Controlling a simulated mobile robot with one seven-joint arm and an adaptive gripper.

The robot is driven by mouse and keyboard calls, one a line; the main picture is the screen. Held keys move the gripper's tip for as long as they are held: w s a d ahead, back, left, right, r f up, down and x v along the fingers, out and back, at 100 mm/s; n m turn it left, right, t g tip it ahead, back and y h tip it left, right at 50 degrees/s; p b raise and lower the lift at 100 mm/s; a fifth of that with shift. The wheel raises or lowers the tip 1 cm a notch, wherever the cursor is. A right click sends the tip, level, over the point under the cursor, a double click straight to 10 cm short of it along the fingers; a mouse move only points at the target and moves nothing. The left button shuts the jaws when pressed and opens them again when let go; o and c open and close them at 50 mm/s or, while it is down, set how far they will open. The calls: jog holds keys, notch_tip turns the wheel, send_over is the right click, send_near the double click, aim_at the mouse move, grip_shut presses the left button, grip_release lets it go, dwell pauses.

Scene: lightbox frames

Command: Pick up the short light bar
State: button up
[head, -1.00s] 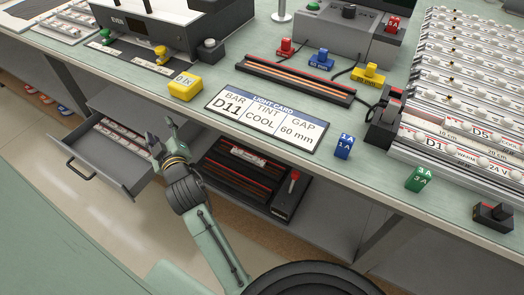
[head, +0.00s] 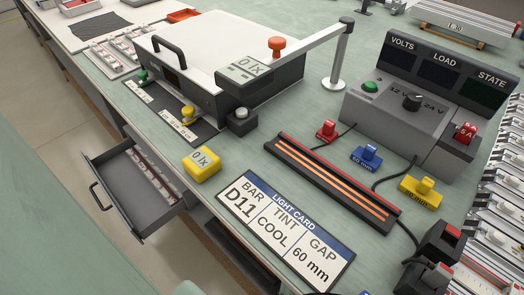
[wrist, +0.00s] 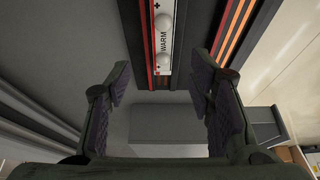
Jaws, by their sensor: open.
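A light bar (wrist: 163,45) with white round lamps, a plus sign and the word WARM shows at the top centre of the wrist view. Its far end is cut off by the frame. My gripper (wrist: 160,88) is open, with one finger on each side of the picture. The bar lies ahead, between the lines of the fingers, and nothing is held. Whether the fingertips reach down beside the bar I cannot tell. The head view does not show my gripper or this bar.
In the head view an open drawer (head: 118,190) holds several light bars. The bench above carries a light card reading D11, COOL, 60 mm (head: 285,232), a yellow 0 lx block (head: 202,164) and a striped rail (head: 330,183). A grey block (wrist: 168,130) shows between my fingers.

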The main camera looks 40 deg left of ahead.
jog(key=shift+s+f, duration=0.25)
jog(key=x, duration=0.2)
jog(key=p+x, duration=0.1)
jog(key=x, duration=0.1)
jog(key=d+x, duration=0.1)
jog(key=x, duration=0.1)
jog(key=shift+a+f, duration=0.25)
jog(key=shift+f, duration=0.3)
jog(key=shift+c, duration=0.3)
grip_shut()
